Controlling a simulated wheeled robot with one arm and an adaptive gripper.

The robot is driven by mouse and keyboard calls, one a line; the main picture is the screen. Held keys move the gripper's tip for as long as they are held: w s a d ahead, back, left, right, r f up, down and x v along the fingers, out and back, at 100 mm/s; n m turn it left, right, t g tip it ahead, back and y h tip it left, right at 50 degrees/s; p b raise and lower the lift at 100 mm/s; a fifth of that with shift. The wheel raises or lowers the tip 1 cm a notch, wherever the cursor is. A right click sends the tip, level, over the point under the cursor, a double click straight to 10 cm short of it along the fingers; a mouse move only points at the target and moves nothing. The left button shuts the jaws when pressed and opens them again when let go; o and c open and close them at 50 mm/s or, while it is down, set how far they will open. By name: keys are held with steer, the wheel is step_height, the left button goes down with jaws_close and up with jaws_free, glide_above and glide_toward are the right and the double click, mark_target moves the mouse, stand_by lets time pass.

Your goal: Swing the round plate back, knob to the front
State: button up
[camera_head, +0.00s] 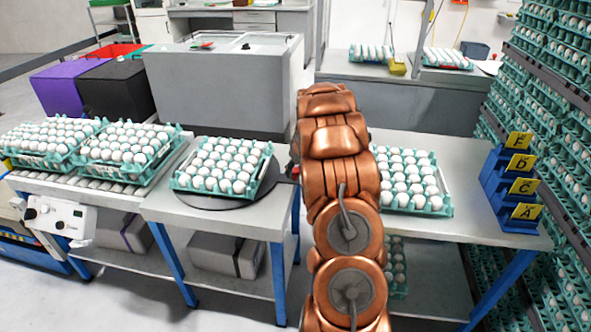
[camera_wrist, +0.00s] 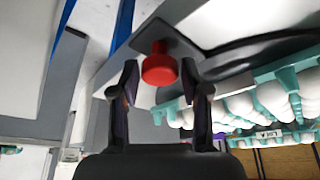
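The round plate (camera_head: 222,202) is a dark grey disc on the left table, with a teal tray of white eggs (camera_head: 222,168) on it. Its red knob (camera_head: 295,172) shows at the plate's right side, next to my copper arm. In the wrist view the red knob (camera_wrist: 159,68) stands on a dark tab of the plate (camera_wrist: 215,60). My gripper (camera_wrist: 160,75) is open, with a finger on either side of the knob and visible gaps between. In the head view my arm hides most of the gripper.
Egg trays (camera_head: 128,143) stand on the conveyor at the left. Another egg tray (camera_head: 412,182) sits on the right table (camera_head: 480,222), near blue lettered holders (camera_head: 510,188). A grey machine (camera_head: 225,85) stands behind. Tall egg racks (camera_head: 560,130) close off the right.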

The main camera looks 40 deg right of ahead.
jaws_close()
steer(key=shift+a, duration=0.1)
stand_by(0.3)
